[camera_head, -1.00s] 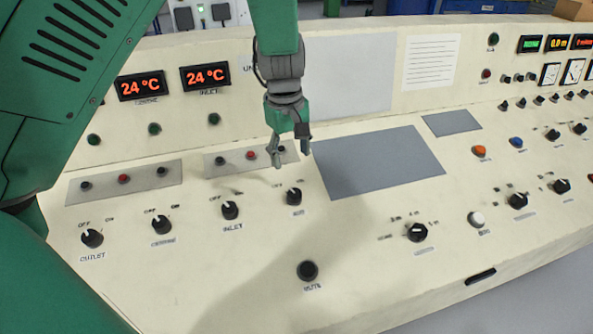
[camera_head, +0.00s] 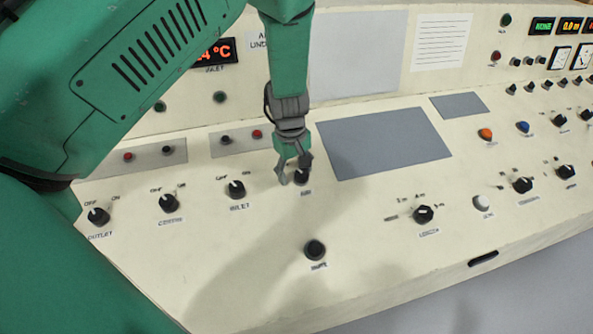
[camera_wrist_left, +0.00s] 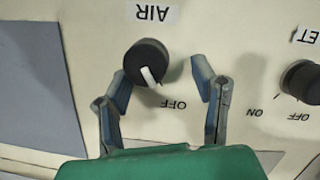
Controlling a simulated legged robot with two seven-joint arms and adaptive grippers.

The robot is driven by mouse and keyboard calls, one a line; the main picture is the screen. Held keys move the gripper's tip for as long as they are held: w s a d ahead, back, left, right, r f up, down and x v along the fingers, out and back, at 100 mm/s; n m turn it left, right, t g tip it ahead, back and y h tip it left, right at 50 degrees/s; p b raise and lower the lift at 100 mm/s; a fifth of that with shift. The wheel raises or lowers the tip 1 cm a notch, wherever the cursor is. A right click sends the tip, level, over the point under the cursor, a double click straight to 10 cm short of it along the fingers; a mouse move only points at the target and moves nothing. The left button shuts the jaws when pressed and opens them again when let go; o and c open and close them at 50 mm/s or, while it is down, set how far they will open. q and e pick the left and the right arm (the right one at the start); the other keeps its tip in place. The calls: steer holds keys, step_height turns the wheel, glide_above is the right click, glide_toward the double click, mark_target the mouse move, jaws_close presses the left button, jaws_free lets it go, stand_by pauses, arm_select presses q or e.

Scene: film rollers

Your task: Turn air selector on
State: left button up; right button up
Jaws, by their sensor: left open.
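The air selector is a black round knob with a white pointer, below the AIR label in the upside-down left wrist view (camera_wrist_left: 147,62). Its pointer is toward the OFF mark (camera_wrist_left: 174,104). In the head view the air selector (camera_head: 301,175) is partly hidden by my left gripper (camera_head: 293,178). In the left wrist view my left gripper (camera_wrist_left: 163,85) is open, its two fingers spread with the knob between and slightly beyond the tips, nearer the left finger. I cannot tell whether a finger touches it. My right gripper is not in view.
The inlet selector (camera_head: 236,190) is the neighbouring knob to the left, and also shows at the right of the wrist view (camera_wrist_left: 303,82). A grey flat panel (camera_head: 385,143) lies to the right. A black round knob (camera_head: 315,250) sits nearer the front edge.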

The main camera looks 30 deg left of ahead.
mark_target(307, 175)
arm_select(q)
steer(key=shift+d+f, duration=0.1)
steer(key=shift+d, duration=0.4)
steer(key=shift+w+d+r, duration=0.1)
steer(key=shift+d+r, duration=0.1)
steer(key=shift+d, duration=0.45)
steer(key=shift+d+r, duration=0.15)
steer(key=shift+d, duration=0.45)
steer(key=c, duration=0.9)
steer(key=shift+r, duration=0.1)
steer(key=shift+c, duration=1.3)
steer(key=shift+o, duration=0.2)
steer(key=shift+a, duration=0.7)
steer(key=shift+a+f, duration=0.2)
steer(key=shift+a, duration=0.15)
steer(key=shift+w+d, duration=0.1)
steer(key=shift+d, duration=0.05)
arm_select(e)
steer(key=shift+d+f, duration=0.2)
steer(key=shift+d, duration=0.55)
arm_select(q)
steer(key=shift+d, duration=0.1)
